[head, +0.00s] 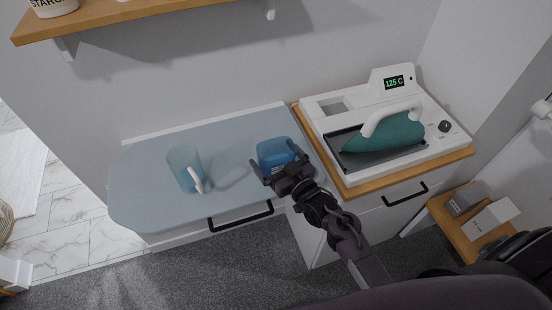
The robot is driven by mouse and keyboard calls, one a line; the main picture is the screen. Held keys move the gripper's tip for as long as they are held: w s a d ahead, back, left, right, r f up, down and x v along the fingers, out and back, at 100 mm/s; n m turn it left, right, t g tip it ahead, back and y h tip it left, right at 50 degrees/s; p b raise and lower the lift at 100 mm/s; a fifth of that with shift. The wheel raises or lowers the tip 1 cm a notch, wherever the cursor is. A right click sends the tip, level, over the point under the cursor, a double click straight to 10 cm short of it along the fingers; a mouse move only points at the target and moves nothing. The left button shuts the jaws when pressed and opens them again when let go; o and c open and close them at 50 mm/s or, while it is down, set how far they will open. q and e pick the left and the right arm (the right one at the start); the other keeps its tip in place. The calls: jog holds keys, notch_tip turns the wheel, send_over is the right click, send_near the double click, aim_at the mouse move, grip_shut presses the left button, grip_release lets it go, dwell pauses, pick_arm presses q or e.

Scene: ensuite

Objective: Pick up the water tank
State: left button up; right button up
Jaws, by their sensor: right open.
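A blue, box-shaped water tank (274,150) sits on the pale blue ironing surface, near its right end. My right gripper (279,161) is over the near side of the tank. Its jaws are open, with one finger at the tank's left side and the other at its right. The gripper hides the tank's near part, and I cannot tell whether the fingers touch it. My left gripper is not in view.
A translucent blue jug (184,165) with a white handle stands left on the ironing surface (137,190). Right of the tank, a white steam station (340,119) holds a teal iron (385,134). A wooden shelf (130,17) hangs above.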

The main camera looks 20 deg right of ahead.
jog(key=shift+s, duration=0.1)
jog(key=shift+c, duration=0.3)
jog(key=c, duration=0.9)
jog(key=shift+c, duration=0.2)
jog(key=shift+r, duration=0.25)
jog(key=shift+r, duration=0.2)
notch_tip(320, 180, up, 19)
jog(key=b, duration=0.2)
jog(key=shift+b, duration=0.3)
